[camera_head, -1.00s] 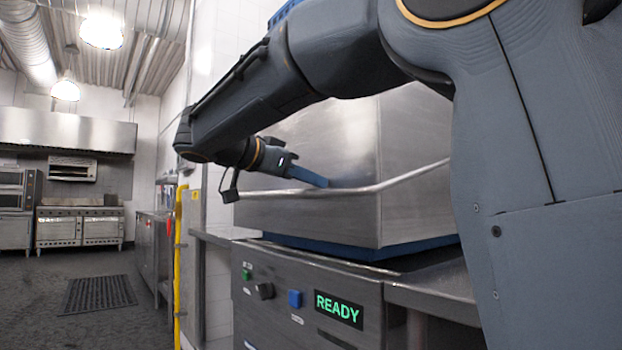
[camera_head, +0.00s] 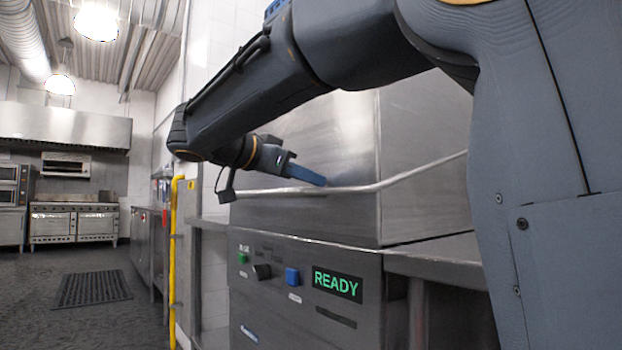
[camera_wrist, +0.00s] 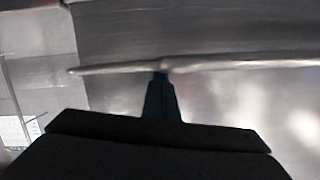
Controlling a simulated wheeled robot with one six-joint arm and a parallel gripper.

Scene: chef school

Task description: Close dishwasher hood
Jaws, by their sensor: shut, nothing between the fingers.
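The dishwasher hood (camera_head: 335,125) is a large steel box on the steel dishwasher body. Its lower edge sits down at the counter, with no gap showing along the front. A bent steel handle bar (camera_head: 405,181) runs across its front and side. My gripper (camera_head: 324,183) is shut and empty, its blue fingers at the bar. In the wrist view the bar (camera_wrist: 230,63) crosses the picture, and the shut fingers (camera_wrist: 160,80) meet it from below in the picture. I cannot tell whether they press on it.
The front panel has a green READY display (camera_head: 337,285), a blue button (camera_head: 292,276) and a dark knob (camera_head: 262,271). A yellow pipe (camera_head: 174,262) stands at the left. A floor mat (camera_head: 92,289) and ovens (camera_head: 73,224) are farther off. The floor at left is open.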

